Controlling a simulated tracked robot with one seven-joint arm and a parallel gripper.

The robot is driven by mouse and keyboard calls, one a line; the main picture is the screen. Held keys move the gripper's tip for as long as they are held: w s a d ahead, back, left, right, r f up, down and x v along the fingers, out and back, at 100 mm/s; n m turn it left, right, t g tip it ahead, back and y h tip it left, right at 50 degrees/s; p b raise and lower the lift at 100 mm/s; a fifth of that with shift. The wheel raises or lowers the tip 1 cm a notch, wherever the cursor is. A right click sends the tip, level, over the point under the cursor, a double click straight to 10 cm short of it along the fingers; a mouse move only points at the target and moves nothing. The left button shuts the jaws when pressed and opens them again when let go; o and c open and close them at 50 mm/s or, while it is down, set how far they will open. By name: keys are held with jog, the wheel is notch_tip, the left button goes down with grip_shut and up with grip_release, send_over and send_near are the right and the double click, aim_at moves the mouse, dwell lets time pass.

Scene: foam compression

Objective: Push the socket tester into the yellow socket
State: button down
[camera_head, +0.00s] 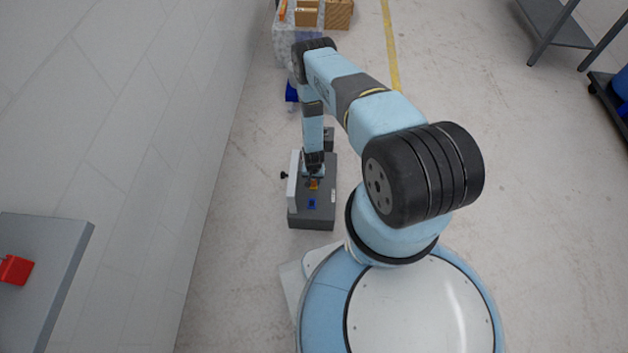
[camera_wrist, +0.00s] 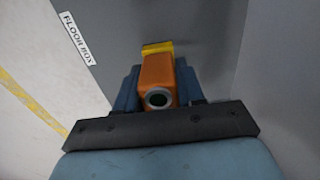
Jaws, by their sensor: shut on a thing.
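The socket tester is an orange block with a grey-ringed round end (camera_wrist: 158,80), in the middle of the wrist view. My gripper (camera_wrist: 158,98) is shut on it, with a blue finger on each side. The yellow socket (camera_wrist: 157,47) shows just beyond the tester's far end. The two look very close or touching; I cannot tell how far in the tester is. In the head view my gripper (camera_head: 314,170) points down over the dark grey floor box (camera_head: 313,222), with a small orange-yellow patch just below it.
A blue socket (camera_head: 311,203) sits nearer on the box. A light upright panel (camera_head: 292,190) with a black knob (camera_head: 284,175) runs along the box's left side. The wall is to the left. A white FLOOR BOX label (camera_wrist: 78,38) shows in the wrist view. Open floor lies right.

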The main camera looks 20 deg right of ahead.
jog(key=shift+f, duration=0.35)
jog(key=c, duration=0.6)
grip_release()
jog(key=shift+r, duration=0.25)
jog(key=shift+w+r, duration=0.1)
jog(key=shift+r, duration=2.65)
jog(key=shift+r, duration=0.1)
notch_tip(320, 180, up, 14)
jog(key=shift+f, duration=0.25)
